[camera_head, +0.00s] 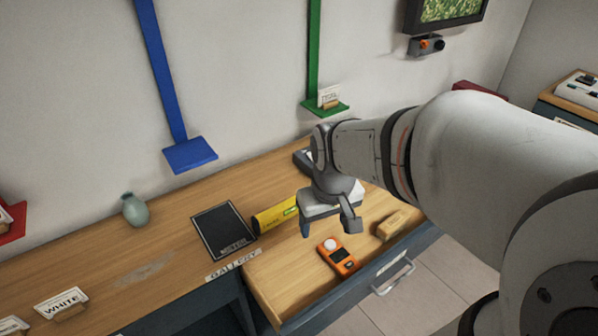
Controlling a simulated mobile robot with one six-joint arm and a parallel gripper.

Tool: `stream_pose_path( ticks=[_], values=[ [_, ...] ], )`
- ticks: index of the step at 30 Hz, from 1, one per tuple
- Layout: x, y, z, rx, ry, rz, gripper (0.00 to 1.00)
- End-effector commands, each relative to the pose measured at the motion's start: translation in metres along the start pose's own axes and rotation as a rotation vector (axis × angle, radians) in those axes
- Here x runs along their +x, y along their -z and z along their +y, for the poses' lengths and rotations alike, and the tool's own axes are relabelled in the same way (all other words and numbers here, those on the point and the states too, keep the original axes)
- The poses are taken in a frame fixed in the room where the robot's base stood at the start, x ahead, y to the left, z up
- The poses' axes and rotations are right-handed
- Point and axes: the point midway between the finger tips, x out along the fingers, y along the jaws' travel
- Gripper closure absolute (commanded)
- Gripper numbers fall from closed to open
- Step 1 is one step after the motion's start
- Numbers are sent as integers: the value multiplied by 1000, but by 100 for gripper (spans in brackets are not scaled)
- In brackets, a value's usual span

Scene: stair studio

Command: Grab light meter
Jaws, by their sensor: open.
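The light meter (340,258) is orange with a round white dome and a dark screen. It lies in the open wooden drawer (280,282), near the middle. My gripper (328,228) is open and empty, above the drawer and just behind the meter in the picture, apart from it. One finger hangs at the left and one at the right. The meter itself is in full view.
A tan block (393,224) lies in the drawer to the right of the meter. Blue (190,155) and green (325,107) brackets hang on the wall.

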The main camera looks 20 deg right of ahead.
Motion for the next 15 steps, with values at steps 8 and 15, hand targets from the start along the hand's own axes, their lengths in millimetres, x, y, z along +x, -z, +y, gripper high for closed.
stream_pose_path(
  ticks=[8, 15],
  values=[
    [144, 32, 56, -149, 24, -107, 15],
    [205, 39, 83, -226, 46, -143, 15]
  ],
)
